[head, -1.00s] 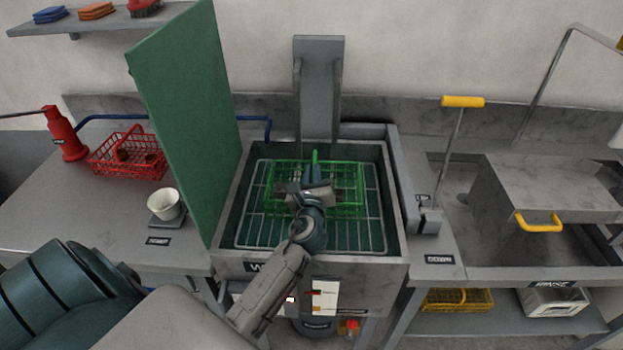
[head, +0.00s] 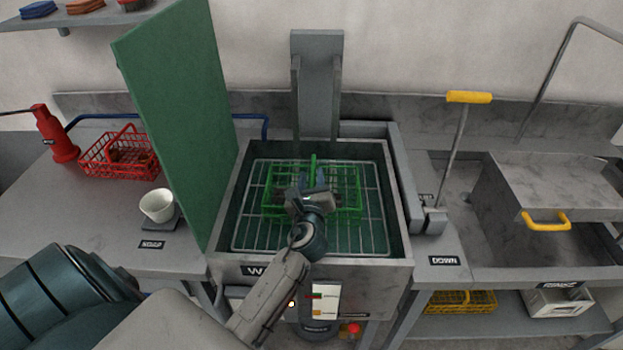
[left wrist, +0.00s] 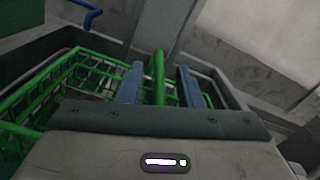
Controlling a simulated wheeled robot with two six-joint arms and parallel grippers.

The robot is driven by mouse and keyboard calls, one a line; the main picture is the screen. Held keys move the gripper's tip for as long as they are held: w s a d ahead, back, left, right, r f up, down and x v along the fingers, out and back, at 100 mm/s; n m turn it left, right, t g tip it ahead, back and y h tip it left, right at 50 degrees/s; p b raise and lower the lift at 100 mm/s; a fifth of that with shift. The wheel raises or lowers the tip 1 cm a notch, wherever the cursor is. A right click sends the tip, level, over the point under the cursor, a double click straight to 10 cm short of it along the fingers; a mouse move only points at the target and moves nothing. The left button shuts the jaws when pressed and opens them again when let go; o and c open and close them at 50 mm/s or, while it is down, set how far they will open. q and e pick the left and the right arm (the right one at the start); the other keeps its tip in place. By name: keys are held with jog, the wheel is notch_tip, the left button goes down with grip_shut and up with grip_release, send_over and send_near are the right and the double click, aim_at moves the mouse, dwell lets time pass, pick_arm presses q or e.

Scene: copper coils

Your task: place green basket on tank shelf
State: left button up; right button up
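The green basket (head: 347,178) is inside the grey tank, over the wire tank shelf (head: 372,215). In the head view it looks level and seems to rest on the shelf wires, though its underside is hidden. My left gripper (head: 313,180) is above the basket's middle at its upright handle. In the left wrist view, the fingers of my left gripper (left wrist: 159,84) stand either side of the green handle (left wrist: 158,68), with a gap on each side. The basket (left wrist: 75,75) shows at left there; its contents are unclear. My right gripper is out of view.
A tall green panel (head: 180,120) stands along the tank's left side. A grey upright (head: 317,85) rises behind the tank. A red basket (head: 120,155) and a white cup (head: 158,205) are on the left counter. A yellow-handled lever (head: 468,98) stands at right.

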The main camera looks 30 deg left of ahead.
pick_arm(q)
jog(key=shift+r, duration=0.25)
jog(key=shift+s+d+f, duration=0.2)
jog(key=shift+s, duration=0.05)
jog(key=b+v, duration=0.2)
jog(key=v, duration=0.9)
jog(key=shift+s+d+r, duration=0.1)
jog(key=shift+s, duration=0.05)
dwell(0.4)
